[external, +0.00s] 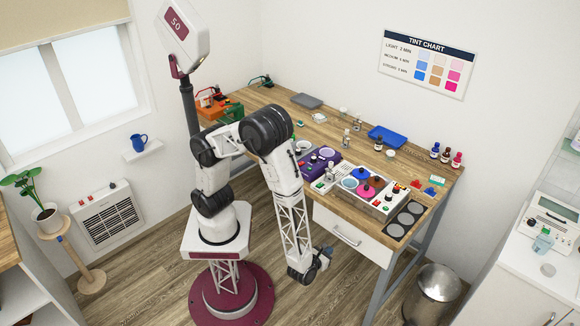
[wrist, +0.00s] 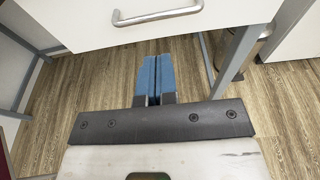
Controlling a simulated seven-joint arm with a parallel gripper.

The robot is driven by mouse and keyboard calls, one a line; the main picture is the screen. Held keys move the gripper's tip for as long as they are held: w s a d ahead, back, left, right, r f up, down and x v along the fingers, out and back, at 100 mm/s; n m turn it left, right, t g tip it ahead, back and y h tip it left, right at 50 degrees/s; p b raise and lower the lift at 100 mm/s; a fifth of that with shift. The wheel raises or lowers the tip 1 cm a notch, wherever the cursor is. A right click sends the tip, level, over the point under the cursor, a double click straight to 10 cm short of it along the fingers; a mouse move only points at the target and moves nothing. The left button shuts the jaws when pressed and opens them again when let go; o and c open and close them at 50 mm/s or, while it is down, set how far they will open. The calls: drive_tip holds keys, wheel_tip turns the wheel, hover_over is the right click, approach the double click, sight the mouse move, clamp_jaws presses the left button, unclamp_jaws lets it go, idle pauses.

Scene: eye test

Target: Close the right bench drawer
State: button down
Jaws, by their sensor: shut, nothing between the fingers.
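The right bench drawer (external: 370,243) has a white front with a metal bar handle (external: 347,236), below the wooden bench top. No inside of the drawer shows, and I cannot tell how far it stands out. In the wrist view the drawer front (wrist: 220,12) fills the top, with its handle (wrist: 158,14) at the upper edge. My gripper (external: 326,255) is low in front of the bench, below the handle. Its blue fingers (wrist: 155,72) are shut together and empty, pointing toward the drawer front's lower edge.
A metal bin (external: 436,290) stands right of the bench leg (wrist: 237,60). Wooden floor (wrist: 90,85) lies free below the gripper.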

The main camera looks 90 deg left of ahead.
drive_tip(key=shift+v, duration=1.8)
drive_tip(key=s+a+r+n+g, duration=0.3)
drive_tip(key=a+r+n+g, duration=0.2)
drive_tip(key=a+r+n, duration=0.3)
drive_tip(key=s+a+r+n+g, duration=0.3)
drive_tip(key=a+r+n+g, duration=0.25)
drive_tip(key=a+r, duration=0.35)
drive_tip(key=s+a+r+n+t+h, duration=0.1)
drive_tip(key=s+a+r+n+h, duration=0.2)
drive_tip(key=s+r+n+h, duration=0.2)
drive_tip(key=s+a+r+n+t+h, duration=0.1)
drive_tip(key=s+a+r+n+h, duration=0.2)
drive_tip(key=r, duration=0.9)
drive_tip(key=s+n+h, duration=0.3)
drive_tip(key=s+n, duration=0.2)
drive_tip(key=s, duration=0.1)
drive_tip(key=shift+s+a, duration=0.25)
drive_tip(key=shift+s, duration=0.05)
